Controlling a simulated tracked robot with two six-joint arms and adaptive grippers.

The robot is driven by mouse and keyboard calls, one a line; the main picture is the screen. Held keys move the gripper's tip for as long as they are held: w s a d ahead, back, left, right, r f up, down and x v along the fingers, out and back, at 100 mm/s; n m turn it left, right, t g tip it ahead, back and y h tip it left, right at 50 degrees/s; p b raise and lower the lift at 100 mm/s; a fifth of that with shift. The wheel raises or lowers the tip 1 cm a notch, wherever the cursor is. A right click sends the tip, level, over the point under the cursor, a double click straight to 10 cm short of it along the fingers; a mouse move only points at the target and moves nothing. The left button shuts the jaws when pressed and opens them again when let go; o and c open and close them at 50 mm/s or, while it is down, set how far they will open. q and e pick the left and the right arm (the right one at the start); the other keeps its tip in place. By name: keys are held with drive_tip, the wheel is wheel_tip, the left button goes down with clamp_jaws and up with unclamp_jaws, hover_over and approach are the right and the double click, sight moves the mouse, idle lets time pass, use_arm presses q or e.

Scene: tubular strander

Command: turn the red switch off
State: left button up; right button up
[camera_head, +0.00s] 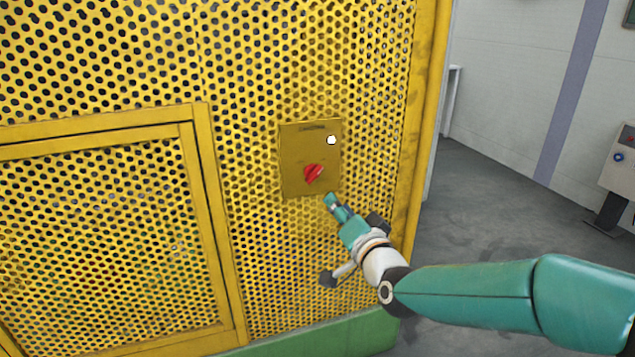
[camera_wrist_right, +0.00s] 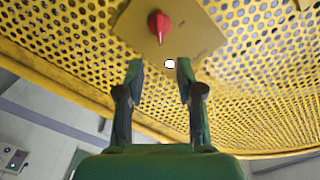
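The red switch (camera_head: 313,173) is a rotary knob on a yellow-brown plate (camera_head: 297,145) fixed to the yellow perforated panel. A round white lamp or button (camera_head: 331,140) sits above and to the right of the knob. My right gripper (camera_head: 330,200) is just below and to the right of the knob, apart from it. In the right wrist view the red switch (camera_wrist_right: 159,25) lies beyond the fingertips, and my right gripper (camera_wrist_right: 160,68) has its two fingers spread with nothing between them. My left gripper is in neither view.
A yellow framed mesh door (camera_head: 110,240) is at the left of the panel. A yellow post (camera_head: 425,120) edges the panel on the right. A grey control box (camera_head: 618,160) stands far right. Grey floor (camera_head: 490,215) is open between.

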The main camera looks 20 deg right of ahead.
sight(316, 177)
drive_tip(key=w, duration=0.9)
drive_tip(key=w+p, duration=0.1)
drive_tip(key=w, duration=0.3)
drive_tip(key=shift+w+a+f, duration=0.1)
drive_tip(key=shift+w+a, duration=0.15)
clamp_jaws()
